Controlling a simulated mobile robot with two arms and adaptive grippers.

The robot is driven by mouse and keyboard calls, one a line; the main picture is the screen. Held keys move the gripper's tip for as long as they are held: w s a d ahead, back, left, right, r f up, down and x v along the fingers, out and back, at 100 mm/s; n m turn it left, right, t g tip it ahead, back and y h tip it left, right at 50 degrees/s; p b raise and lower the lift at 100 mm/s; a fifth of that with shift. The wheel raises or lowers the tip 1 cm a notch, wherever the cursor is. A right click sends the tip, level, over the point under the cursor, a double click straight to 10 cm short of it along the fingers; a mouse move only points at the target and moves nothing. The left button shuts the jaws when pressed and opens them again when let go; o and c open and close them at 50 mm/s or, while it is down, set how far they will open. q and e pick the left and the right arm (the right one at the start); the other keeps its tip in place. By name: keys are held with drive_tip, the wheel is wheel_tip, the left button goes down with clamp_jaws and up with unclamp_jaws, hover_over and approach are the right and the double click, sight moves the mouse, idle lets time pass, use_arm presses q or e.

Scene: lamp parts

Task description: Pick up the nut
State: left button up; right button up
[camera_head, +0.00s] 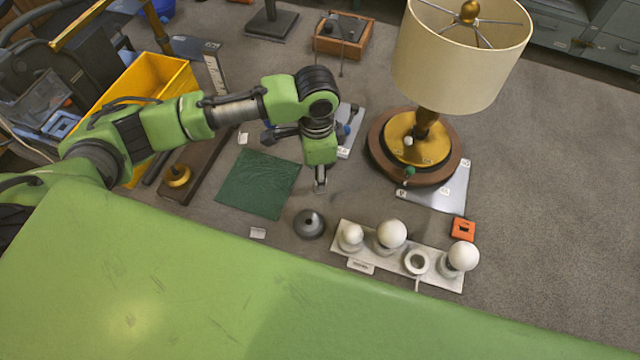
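I cannot tell for sure which part is the nut. A small brass round piece (177,176) sits on a brown board at the left, away from my gripper. A dark grey cone-shaped piece (309,223) stands on the table just below my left gripper (320,186) in the picture. A gold knob (469,10) tops the lamp. My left gripper points down over the table, apart from these pieces. Its fingertips are too small to tell open from shut, and I see nothing clearly held. My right gripper is out of view.
The lamp with its cream shade (450,60) stands at the right. A white holder (345,253) with several bulbs is in front. A dark green mat (258,184), a yellow bin (165,80) and an orange block (463,229) lie around. The far right table is clear.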

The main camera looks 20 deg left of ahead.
use_arm(q)
wheel_tip(320, 180, down, 4)
drive_tip(key=shift+r+p, duration=0.2)
drive_tip(key=shift+p, duration=0.4)
drive_tip(key=shift+f, duration=0.55)
drive_tip(key=c, duration=1)
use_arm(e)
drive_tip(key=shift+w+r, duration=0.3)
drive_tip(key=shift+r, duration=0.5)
use_arm(q)
drive_tip(key=shift+c, duration=0.2)
drive_tip(key=shift+r, duration=0.15)
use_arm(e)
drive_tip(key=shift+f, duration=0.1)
